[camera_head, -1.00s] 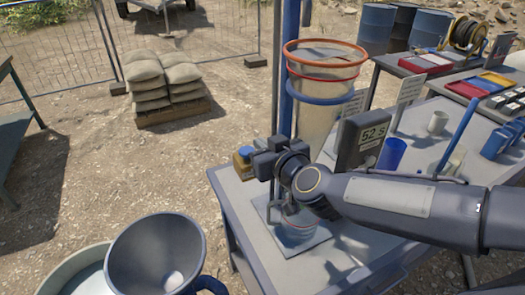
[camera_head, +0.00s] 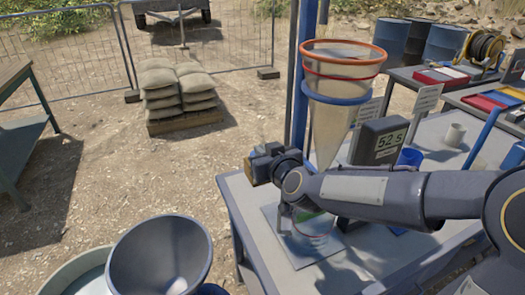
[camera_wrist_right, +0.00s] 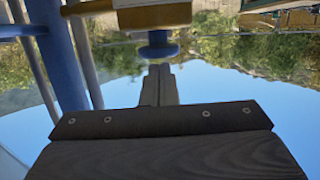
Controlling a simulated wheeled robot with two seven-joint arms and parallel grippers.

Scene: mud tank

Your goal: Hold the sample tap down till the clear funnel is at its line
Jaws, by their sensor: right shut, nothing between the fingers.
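The clear cone-shaped funnel (camera_head: 335,120) hangs upright, with an orange rim, a red ring below it and a blue support ring. Its contents level is hard to tell. The brass-coloured tap body (camera_head: 249,172) is mostly hidden behind my right gripper (camera_head: 262,160). The wrist view, upside down, shows the brass tap body (camera_wrist_right: 152,16) with its blue knob (camera_wrist_right: 158,49). The shut, empty fingertips of my right gripper (camera_wrist_right: 160,70) are right at the knob; I cannot tell whether they touch it. My left gripper is out of view.
A clear vessel (camera_head: 315,240) stands on a pale plate below my right wrist. A display (camera_head: 378,141) reads about 52 s. Beside it are a blue cup (camera_head: 409,157) and a white cup (camera_head: 454,134). Sandbags lie behind.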

